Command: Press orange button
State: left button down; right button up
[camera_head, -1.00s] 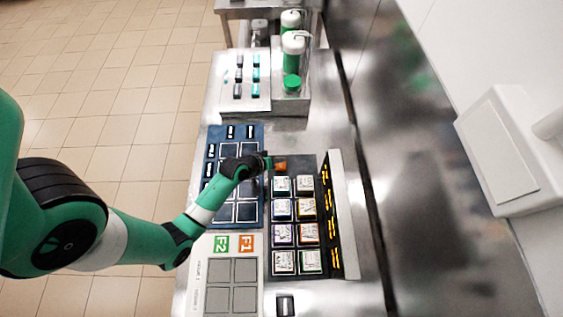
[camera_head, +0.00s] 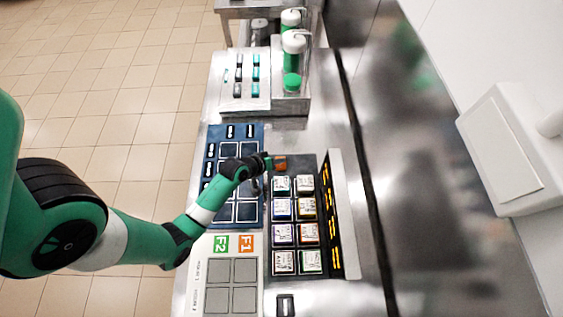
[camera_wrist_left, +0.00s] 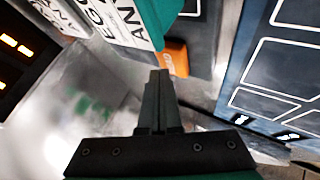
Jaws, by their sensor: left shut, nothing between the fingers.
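The orange button (camera_head: 281,162) is a small orange block at the far end of the dark panel in the head view. It also shows in the left wrist view (camera_wrist_left: 178,57), just beyond my fingertips and partly hidden. My left gripper (camera_head: 267,163) is shut and empty, close beside the button on its left side in the head view. In the wrist view its closed fingers (camera_wrist_left: 159,78) point toward the button's edge. I cannot tell whether they touch it. My right gripper is not in view.
Several labelled boxes (camera_head: 282,208) stand in two columns on the dark panel, near the button. A raised strip with lit yellow displays (camera_head: 334,215) runs along the right. A blue tray panel (camera_head: 247,211) lies under my left arm. Green-and-white cylinders (camera_head: 293,60) stand at the back.

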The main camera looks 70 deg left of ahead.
aim_at(279, 165)
pick_arm(q)
jog(key=shift+f+b, duration=0.35)
jog(key=shift+f, duration=0.15)
dwell(0.7)
jog(key=shift+r, duration=0.15)
jog(key=shift+r+p, duration=0.85)
jog(key=shift+p, duration=0.25)
notch_tip(279, 165, up, 6)
jog(key=p, duration=0.6)
